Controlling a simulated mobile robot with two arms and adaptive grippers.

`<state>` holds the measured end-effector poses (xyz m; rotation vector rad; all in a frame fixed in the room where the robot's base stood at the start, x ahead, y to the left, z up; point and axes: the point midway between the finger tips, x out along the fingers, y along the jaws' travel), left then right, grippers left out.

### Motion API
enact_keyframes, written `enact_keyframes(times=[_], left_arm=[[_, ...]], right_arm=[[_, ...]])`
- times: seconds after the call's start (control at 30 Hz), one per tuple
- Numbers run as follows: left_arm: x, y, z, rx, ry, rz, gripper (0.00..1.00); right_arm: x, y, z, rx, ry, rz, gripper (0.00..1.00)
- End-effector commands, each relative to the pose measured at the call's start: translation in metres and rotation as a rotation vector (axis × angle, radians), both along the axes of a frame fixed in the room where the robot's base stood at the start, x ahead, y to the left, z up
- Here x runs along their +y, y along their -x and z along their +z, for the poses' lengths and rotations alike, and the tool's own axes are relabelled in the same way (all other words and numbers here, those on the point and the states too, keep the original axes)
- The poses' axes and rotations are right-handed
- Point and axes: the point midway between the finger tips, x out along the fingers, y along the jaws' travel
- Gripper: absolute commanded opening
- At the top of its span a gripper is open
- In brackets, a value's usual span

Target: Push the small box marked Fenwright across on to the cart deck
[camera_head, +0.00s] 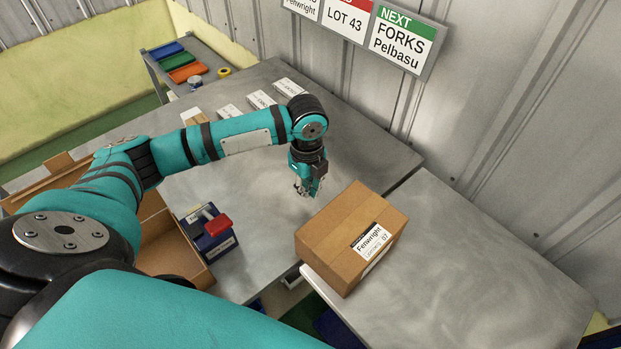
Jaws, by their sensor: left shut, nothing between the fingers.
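The brown cardboard box marked Fenwright (335,225) sits across the seam between the grey metal table (250,190) and the grey cart deck (470,265). Its white label faces right and towards me. The box covers part of the seam, so how much of it rests on each side is hard to tell. My left gripper (306,190) points down over the table, just left of the box's far end. It is shut and empty, and I cannot tell whether it touches the box. My right gripper is not in view.
Several small white cartons (262,100) lie at the table's back. A dark blue holder with a red handle (217,225) and an open cardboard carton (165,245) stand at left. A wall with signs (365,30) is behind. The cart deck is otherwise clear.

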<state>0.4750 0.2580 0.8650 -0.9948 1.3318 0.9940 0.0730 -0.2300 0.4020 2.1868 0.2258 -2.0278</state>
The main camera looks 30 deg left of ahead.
Motion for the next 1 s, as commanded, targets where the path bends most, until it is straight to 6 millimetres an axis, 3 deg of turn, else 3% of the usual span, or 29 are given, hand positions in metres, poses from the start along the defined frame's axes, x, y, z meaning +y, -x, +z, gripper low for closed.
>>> enact_keyframes(times=[0.1,0.23,0.3,0.5,1.0], left_arm=[[0.0,0.001,-0.027,0.004,0.0,0.002,0.0],[-0.003,0.001,-0.049,0.001,0.001,-0.001,0.0],[-0.017,0.004,-0.044,-0.001,0.003,-0.005,0.0],[-0.035,0.01,-0.046,-0.001,0.0,-0.001,0.0],[-0.046,0.013,-0.044,0.0,0.001,-0.003,0.0]], right_arm=[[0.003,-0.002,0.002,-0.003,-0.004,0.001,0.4],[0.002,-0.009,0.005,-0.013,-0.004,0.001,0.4],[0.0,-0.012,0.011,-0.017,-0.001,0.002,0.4],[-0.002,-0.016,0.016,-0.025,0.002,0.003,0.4],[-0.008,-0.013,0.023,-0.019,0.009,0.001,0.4]])
